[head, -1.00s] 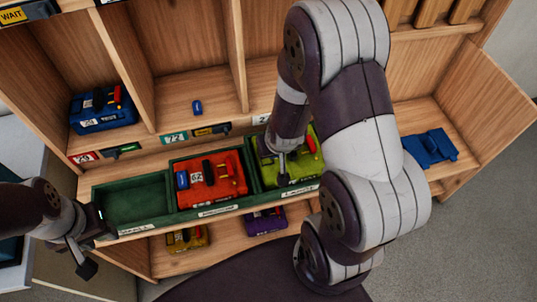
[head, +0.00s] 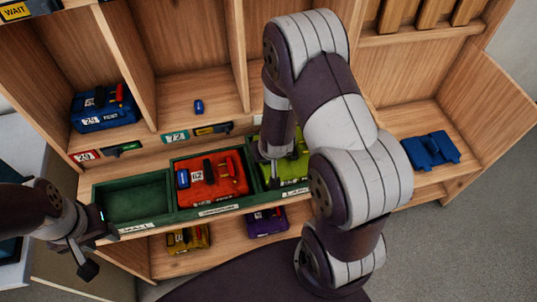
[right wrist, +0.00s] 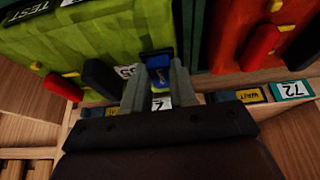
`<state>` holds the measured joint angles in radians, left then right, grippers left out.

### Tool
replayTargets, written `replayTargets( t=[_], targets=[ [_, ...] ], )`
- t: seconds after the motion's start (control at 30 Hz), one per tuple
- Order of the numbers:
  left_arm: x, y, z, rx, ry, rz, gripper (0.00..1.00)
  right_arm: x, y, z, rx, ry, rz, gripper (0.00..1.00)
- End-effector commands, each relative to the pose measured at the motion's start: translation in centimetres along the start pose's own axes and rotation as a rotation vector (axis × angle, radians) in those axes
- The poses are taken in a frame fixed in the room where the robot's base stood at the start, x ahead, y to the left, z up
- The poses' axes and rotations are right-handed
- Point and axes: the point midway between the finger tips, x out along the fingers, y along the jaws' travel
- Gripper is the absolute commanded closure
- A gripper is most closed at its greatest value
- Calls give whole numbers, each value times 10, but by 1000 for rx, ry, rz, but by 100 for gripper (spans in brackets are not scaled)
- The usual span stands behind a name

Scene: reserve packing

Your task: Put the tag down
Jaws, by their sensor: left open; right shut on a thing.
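A blue tag (right wrist: 158,64) sits between the fingers of my right gripper (right wrist: 159,80) in the right wrist view, and the gripper is shut on it. The gripper is over the lime green case (right wrist: 90,40), close to its white number label. I cannot tell whether the tag touches the case. In the head view my right gripper (head: 274,172) is over the left part of the lime case (head: 293,166), which is partly hidden by my arm. My left gripper (head: 97,245) is open and empty, at the left end of the green trays.
The red case (head: 212,184) stands in the middle green tray with a blue tag (head: 183,178) on it. The left tray (head: 135,203) is empty. Another blue tag (head: 198,106) lies on the shelf above.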

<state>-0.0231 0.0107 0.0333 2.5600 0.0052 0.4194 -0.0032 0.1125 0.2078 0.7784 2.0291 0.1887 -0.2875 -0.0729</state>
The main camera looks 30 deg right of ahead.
Motion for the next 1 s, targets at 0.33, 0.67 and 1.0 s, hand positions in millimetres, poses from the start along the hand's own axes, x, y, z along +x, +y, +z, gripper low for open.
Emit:
replayTargets(
  t=[0.33, 0.67, 1.0],
  targets=[
    [6, 0, 1, 0, 0, 0, 57, 10, 1, 18, -1, -40, 2, 49],
    [-14, 0, -2, 0, 0, 0, 57, -43, 0, 7, 0, -31, 1, 48],
    [-44, 0, -5, 0, 0, 0, 57, -121, 0, 2, -1, -21, 1, 48]
  ],
)
